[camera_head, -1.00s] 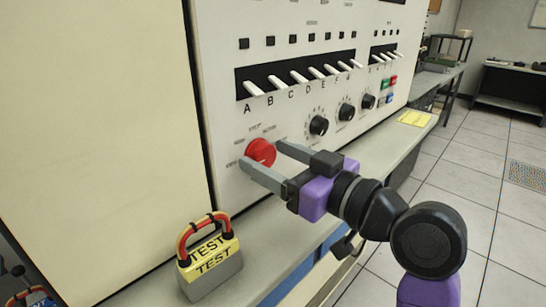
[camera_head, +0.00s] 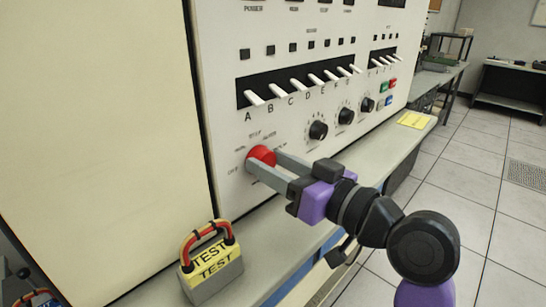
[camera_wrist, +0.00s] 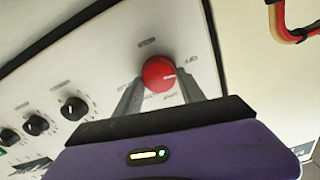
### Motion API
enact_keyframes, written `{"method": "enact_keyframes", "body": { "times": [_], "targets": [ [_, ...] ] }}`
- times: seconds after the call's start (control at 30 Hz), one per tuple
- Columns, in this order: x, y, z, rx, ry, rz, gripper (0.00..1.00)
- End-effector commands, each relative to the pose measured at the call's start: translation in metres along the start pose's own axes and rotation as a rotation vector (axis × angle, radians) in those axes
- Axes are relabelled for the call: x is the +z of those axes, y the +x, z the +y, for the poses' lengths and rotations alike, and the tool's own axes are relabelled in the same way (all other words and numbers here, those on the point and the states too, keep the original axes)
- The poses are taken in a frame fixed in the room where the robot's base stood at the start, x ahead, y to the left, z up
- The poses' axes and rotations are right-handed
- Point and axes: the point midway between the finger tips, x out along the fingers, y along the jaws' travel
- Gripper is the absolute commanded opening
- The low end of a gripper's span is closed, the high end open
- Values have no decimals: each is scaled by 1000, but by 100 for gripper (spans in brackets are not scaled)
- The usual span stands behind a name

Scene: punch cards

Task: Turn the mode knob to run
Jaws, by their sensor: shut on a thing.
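The red mode knob (camera_head: 262,155) is on the lower left of the white control panel, with small labels around it that are too blurred to read fully. My gripper (camera_head: 268,166) is at the knob, with one finger on each side, shut on it. In the wrist view the knob (camera_wrist: 159,74) sits between the two grey fingertips (camera_wrist: 160,88). In the head view the fingers hide part of the knob's lower right side.
A row of white switches (camera_head: 302,84) runs above the knob. Black knobs (camera_head: 318,130) and coloured buttons (camera_head: 388,92) lie to its right. A yellow "TEST" block with a red and orange handle (camera_head: 212,268) stands on the ledge at lower left. A yellow note (camera_head: 413,120) lies on the ledge.

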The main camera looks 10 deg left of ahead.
Motion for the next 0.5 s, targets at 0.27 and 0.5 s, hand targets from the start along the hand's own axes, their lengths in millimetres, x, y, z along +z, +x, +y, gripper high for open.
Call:
{"method": "enact_keyframes", "body": {
  "times": [0.27, 0.5],
  "targets": [
    [-3, 0, 0, 0, 238, -4, 6],
    [-2, 0, 2, 1, 420, -4, 6]
  ]
}}
